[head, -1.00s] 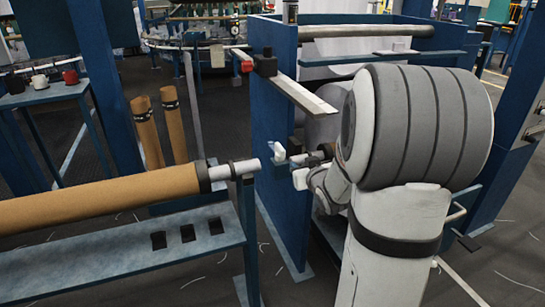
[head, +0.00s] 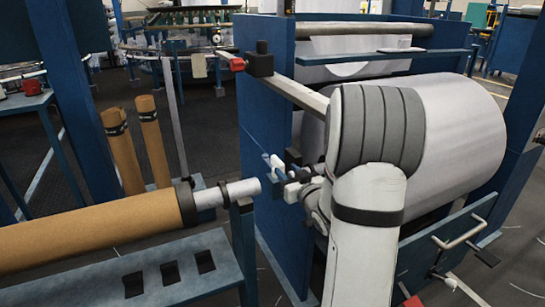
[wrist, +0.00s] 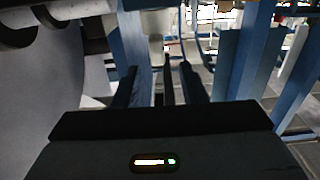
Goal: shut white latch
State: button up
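A small white latch piece (head: 280,167) sits at a blue bracket on the side of the blue loom frame, in the middle of the head view. My gripper (head: 298,167) is right beside it, its dark fingers pointing left towards it; whether they touch it I cannot tell. In the wrist view the two dark fingers of my gripper (wrist: 158,68) stand apart, with narrow dark bars showing between them. A pale block (wrist: 156,48), perhaps the latch, shows just beyond the fingertips. My wrist and forearm hide part of the frame behind.
A large white fabric roll (head: 465,130) lies behind my arm.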

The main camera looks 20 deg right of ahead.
aim_at(273, 155)
jog(key=w+b, duration=0.1)
jog(key=w, duration=0.6)
jog(key=shift+w+b, duration=0.3)
jog(key=shift+b, duration=0.1)
jog(key=shift+c, duration=0.5)
grip_shut()
